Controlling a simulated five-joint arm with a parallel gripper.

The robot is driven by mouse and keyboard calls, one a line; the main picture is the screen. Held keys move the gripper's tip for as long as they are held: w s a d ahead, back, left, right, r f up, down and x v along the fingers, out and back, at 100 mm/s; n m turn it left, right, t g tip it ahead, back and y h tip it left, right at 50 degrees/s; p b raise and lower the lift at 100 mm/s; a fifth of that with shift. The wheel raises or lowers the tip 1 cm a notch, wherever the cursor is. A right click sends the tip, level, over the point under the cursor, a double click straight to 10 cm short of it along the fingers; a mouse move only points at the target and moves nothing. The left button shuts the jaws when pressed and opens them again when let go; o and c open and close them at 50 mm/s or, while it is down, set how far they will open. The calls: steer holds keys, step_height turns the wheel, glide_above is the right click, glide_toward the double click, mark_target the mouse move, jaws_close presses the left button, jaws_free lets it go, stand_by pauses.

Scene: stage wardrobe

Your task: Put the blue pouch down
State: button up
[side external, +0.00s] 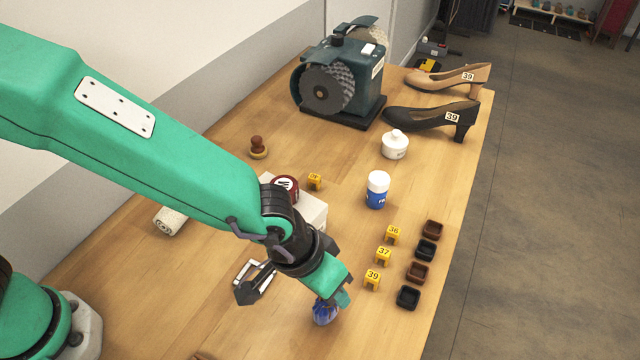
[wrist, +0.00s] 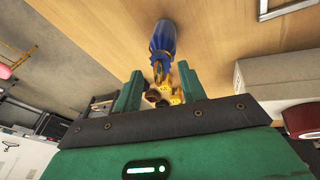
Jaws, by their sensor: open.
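The blue pouch (side external: 325,314) is a small, shiny dark-blue bundle near the front of the wooden table, just below my gripper (side external: 337,290). It appears to rest on the table top. In the wrist view the pouch (wrist: 163,38) lies ahead of the fingertips, showing a yellowish stripe and a narrowed end toward my gripper. My gripper (wrist: 160,72) is open, with a green finger to each side and wood showing beside the pouch. I see no finger pressing on the pouch. Its far side is hidden.
Yellow number blocks (side external: 373,280) and small dark trays (side external: 408,298) stand to the right. A white box (side external: 312,212) with a red tin (side external: 285,188) and a metal frame (side external: 255,274) are close by. A blue-white bottle (side external: 377,190) stands behind. The table's right edge is beyond the trays.

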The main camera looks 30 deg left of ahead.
steer(key=v, duration=1.2)
steer(key=shift+r, duration=0.1)
steer(key=shift+w, duration=0.1)
stand_by(0.4)
steer(key=w+a+r+n+t+y, duration=0.1)
steer(key=a+r, duration=0.2)
steer(key=a, duration=1)
steer(key=a+r+n+t+y, duration=0.15)
steer(key=a+r, duration=0.25)
steer(key=a, duration=0.9)
steer(key=s+a, duration=0.4)
steer(key=a, duration=0.4)
steer(key=shift+s+a+f+n+t+y, duration=0.15)
steer(key=shift+s+f+n+t+y, duration=0.05)
steer(key=shift+s+n+t+y, duration=0.15)
